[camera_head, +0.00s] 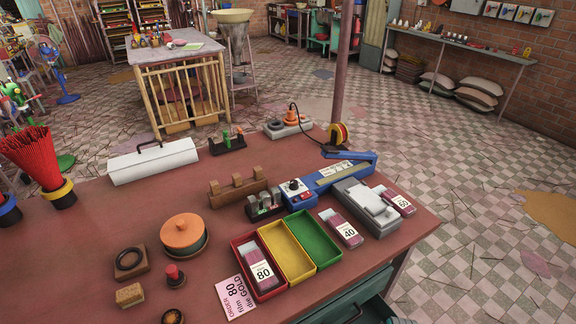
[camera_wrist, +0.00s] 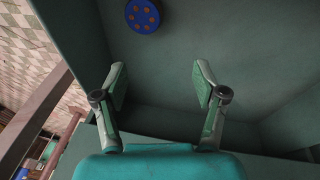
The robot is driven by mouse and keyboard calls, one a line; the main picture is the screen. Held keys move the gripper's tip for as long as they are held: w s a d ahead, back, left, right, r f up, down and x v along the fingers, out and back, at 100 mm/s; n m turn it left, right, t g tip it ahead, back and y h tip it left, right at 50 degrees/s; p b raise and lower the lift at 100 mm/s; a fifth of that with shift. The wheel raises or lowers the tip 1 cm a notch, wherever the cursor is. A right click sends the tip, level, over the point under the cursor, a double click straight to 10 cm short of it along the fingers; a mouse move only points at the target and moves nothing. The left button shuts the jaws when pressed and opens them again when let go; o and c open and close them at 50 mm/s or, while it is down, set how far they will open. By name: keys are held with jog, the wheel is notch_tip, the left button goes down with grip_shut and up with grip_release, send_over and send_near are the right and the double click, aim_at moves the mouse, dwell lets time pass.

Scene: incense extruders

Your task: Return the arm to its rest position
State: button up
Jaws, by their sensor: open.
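My gripper (camera_wrist: 160,88) shows in the wrist view with its two green-padded fingers spread apart and nothing between them. It points into a grey-green drawer (camera_wrist: 200,40). A blue disc with several orange dots (camera_wrist: 142,16) lies on the drawer floor, beyond the fingertips and apart from them. In the head view the open drawer (camera_head: 345,308) shows at the bottom edge, under the table's front. My gripper cannot be made out in the head view.
The red-brown table (camera_head: 95,235) holds a red tray (camera_head: 262,291), a yellow tray (camera_head: 288,252), a green tray (camera_head: 315,240), a grey device (camera_head: 365,207) and a lidded orange pot (camera_head: 183,234). Drawer walls stand close around my gripper. Checkered floor (camera_head: 470,200) lies open at right.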

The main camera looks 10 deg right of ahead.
jog(key=s+a+r+m+t, duration=0.1)
jog(key=s+a+r+t, duration=0.1)
jog(key=s, duration=0.3)
jog(key=s+a+r+m+t, duration=0.1)
jog(key=s+a+r+t, duration=0.1)
jog(key=s+a, duration=0.3)
jog(key=s+a+r+t, duration=0.2)
jog(key=s+a, duration=0.2)
jog(key=s, duration=0.2)
jog(key=shift+r+m+h, duration=0.3)
jog(key=shift+r+m, duration=0.05)
jog(key=shift+m, duration=0.05)
jog(key=s+a+r+m+t, duration=0.1)
jog(key=s+r+t, duration=0.1)
jog(key=r, duration=0.5)
jog(key=s+a+r+t+y, duration=0.1)
jog(key=s+r+t, duration=0.1)
jog(key=s+r, duration=0.3)
jog(key=s+a+r+m+t, duration=0.1)
jog(key=s+r, duration=0.3)
jog(key=r, duration=0.7)
jog(key=shift+s+a+m+t+y, duration=0.15)
jog(key=shift+a+m+t+y, duration=0.25)
jog(key=shift+t, duration=0.3)
